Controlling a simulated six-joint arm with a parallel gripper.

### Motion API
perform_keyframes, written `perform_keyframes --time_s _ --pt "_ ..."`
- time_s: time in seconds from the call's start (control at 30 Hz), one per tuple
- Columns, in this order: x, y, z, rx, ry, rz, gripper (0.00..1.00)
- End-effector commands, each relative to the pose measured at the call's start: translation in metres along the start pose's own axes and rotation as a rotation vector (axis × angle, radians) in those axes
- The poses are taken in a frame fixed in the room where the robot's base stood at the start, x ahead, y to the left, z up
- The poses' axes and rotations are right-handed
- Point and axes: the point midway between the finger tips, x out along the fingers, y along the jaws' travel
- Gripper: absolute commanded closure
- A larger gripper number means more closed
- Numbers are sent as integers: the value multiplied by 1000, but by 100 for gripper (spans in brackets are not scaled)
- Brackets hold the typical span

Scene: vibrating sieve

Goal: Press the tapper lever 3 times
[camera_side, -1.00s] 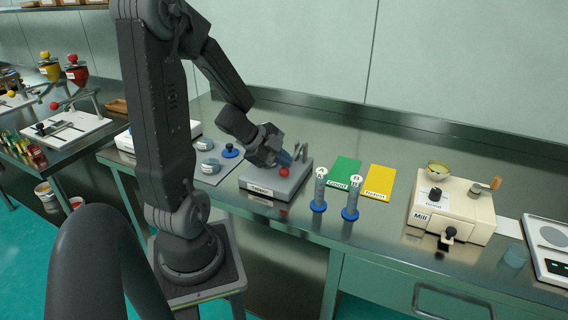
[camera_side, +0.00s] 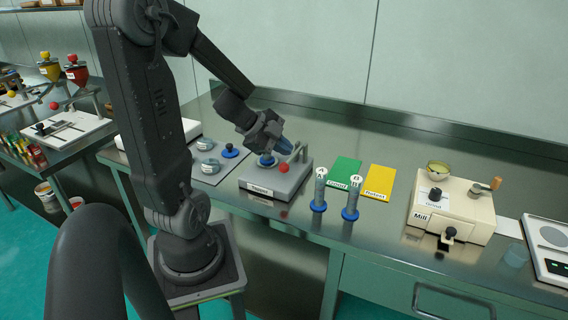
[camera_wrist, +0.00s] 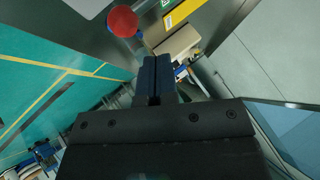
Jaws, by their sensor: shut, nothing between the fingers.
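The tapper (camera_side: 262,190) is a grey box with a white front label, standing on the steel bench. Its lever ends in a red ball knob (camera_side: 283,168) at the box's right side. The knob also shows at the top of the wrist view (camera_wrist: 122,22). My gripper (camera_side: 287,147) has blue fingers, pressed together and empty. It is above the knob, with a visible gap between them in the side view. In the wrist view the closed fingers (camera_wrist: 156,75) point toward the right of the knob. A blue round piece (camera_side: 267,160) sits on the box, partly hidden behind my gripper.
Two tubes on blue bases, A (camera_side: 319,190) and B (camera_side: 352,198), stand right of the tapper. A green mat (camera_side: 345,171) and a yellow mat (camera_side: 379,181) lie behind them. The mill (camera_side: 452,208) is further right. Lidded dishes (camera_side: 207,145) sit left.

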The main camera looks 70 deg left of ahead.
Motion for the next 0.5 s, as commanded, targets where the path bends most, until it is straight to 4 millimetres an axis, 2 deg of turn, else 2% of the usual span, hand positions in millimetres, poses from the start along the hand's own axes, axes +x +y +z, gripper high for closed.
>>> perform_keyframes --time_s 0.3,0.5 --pt "-22 -16 -16 3 0 -4 100" --pt "-28 -20 -21 1 -1 -1 100"
